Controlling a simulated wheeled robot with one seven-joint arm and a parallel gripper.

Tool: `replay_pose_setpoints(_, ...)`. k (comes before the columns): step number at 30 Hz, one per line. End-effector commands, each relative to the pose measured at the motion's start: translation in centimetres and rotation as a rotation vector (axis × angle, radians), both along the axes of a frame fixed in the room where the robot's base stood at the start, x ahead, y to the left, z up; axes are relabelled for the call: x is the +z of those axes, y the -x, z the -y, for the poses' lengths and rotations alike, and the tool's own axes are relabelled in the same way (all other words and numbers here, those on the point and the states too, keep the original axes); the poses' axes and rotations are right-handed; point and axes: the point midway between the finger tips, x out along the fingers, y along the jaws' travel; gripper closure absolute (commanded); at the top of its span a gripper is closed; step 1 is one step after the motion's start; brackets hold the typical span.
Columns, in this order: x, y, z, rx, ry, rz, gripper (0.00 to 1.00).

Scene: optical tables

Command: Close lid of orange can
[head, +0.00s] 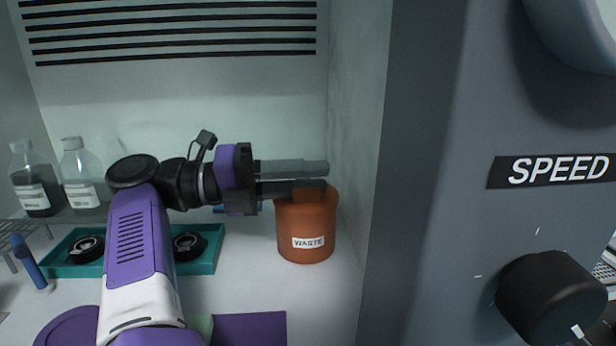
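The orange can (308,240) with a "WASTE" label stands upright on the white work surface, close to the right wall of the enclosure. My gripper (308,176) points to the right, with its fingers lying level across the top of the can. Light grey and dark finger parts show one above the other; their gap is unclear. They cover much of the can's top. An orange part shows just below the fingers at the rim, but I cannot tell how the lid sits or whether the fingers touch it.
A teal tray (62,262) with round black parts lies to the left, partly behind my arm. Bottles (82,180) stand at the back left. A purple mat (250,328) lies in front. A large grey panel (440,230) marked "SPEED", with a black knob (553,293), bounds the right.

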Motion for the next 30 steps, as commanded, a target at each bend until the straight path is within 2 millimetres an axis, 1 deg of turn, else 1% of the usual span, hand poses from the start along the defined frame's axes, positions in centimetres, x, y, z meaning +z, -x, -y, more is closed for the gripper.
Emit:
replay_pose_setpoints(1, -0.5, 0.7, -0.1, -0.024, -0.013, -0.015, 0.69)
replay_pose_setpoints(4, 1.0, 0.6, -0.1, -0.022, -0.012, -0.013, 0.69)
replay_pose_setpoints(8, 4.2, 0.6, -0.1, -0.020, -0.009, -0.008, 0.69)
replay_pose_setpoints(9, 5.2, 0.6, -0.1, -0.019, -0.008, -0.006, 0.69)
replay_pose_setpoints(10, 6.0, 0.6, -0.2, -0.019, -0.007, -0.004, 0.67)
replay_pose_setpoints(11, 6.9, 0.6, -0.2, -0.018, -0.005, -0.003, 0.61)
replay_pose_setpoints(12, 7.9, 0.5, -0.2, -0.018, -0.004, -0.001, 0.50)
replay_pose_setpoints(14, 9.4, 0.5, -0.2, -0.017, -0.002, 0.001, 0.32)
replay_pose_setpoints(18, 12.9, 0.5, -0.2, -0.013, 0.000, 0.008, 0.32)
replay_pose_setpoints(24, 16.9, 0.4, -0.3, -0.007, -0.001, 0.009, 0.32)
replay_pose_setpoints(25, 17.4, 0.4, -0.3, -0.008, 0.000, 0.009, 0.46)
replay_pose_setpoints(26, 17.9, 0.4, -0.3, -0.007, 0.000, 0.010, 0.69)
replay_pose_setpoints(30, 19.2, 0.1, -0.1, -0.003, 0.001, 0.005, 0.69)
